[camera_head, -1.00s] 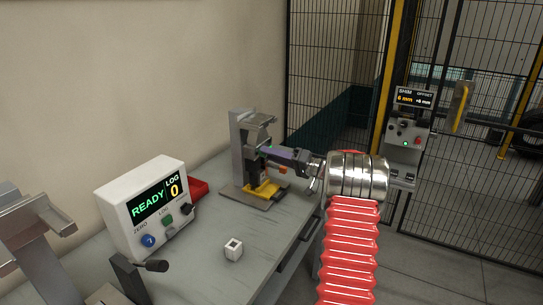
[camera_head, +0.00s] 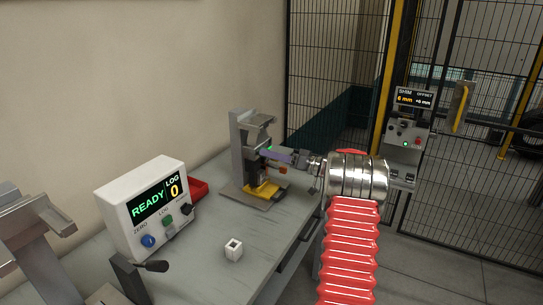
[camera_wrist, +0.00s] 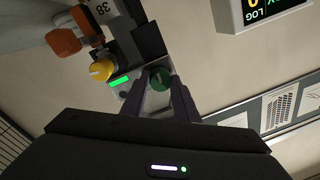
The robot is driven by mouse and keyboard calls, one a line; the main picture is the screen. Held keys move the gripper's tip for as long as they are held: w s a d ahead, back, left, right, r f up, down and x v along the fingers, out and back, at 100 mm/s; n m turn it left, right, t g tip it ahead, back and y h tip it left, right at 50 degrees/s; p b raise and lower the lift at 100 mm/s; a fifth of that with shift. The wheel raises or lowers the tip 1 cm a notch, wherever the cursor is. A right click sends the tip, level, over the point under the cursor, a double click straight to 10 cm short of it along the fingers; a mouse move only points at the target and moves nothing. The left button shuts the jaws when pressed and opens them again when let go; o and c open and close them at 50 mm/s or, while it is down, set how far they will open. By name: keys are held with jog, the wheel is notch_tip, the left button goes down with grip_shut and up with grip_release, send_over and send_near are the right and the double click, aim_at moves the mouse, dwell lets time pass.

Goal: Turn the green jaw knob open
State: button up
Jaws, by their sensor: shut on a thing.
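The green jaw knob (camera_wrist: 161,79) shows in the wrist view between the two dark fingers of my gripper (camera_wrist: 162,82). The fingers are shut on the knob's sides. In the head view my gripper (camera_head: 272,155) reaches from the right to the grey clamp fixture (camera_head: 238,140) on the bench. The knob itself is mostly hidden there behind the fingers. A lit green strip (camera_wrist: 119,82) sits just left of the knob in the wrist view.
A yellow knob (camera_wrist: 102,68) and an orange knob (camera_wrist: 64,42) sit beside the green one. A readout box (camera_head: 140,210) showing READY and 0, a red tray (camera_head: 198,188) and a small white hollow block (camera_head: 233,250) stand on the bench. A mesh fence (camera_head: 330,80) stands behind.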

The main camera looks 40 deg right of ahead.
jog(key=shift+f, duration=0.3)
jog(key=o, duration=0.8)
jog(key=shift+o, duration=1.3)
jog(key=shift+r, duration=0.2)
jog(key=v, duration=1.3)
jog(key=shift+s, duration=0.35)
jog(key=shift+d+f+m, duration=0.1)
jog(key=shift+d+m, duration=0.05)
jog(key=shift+m, duration=0.15)
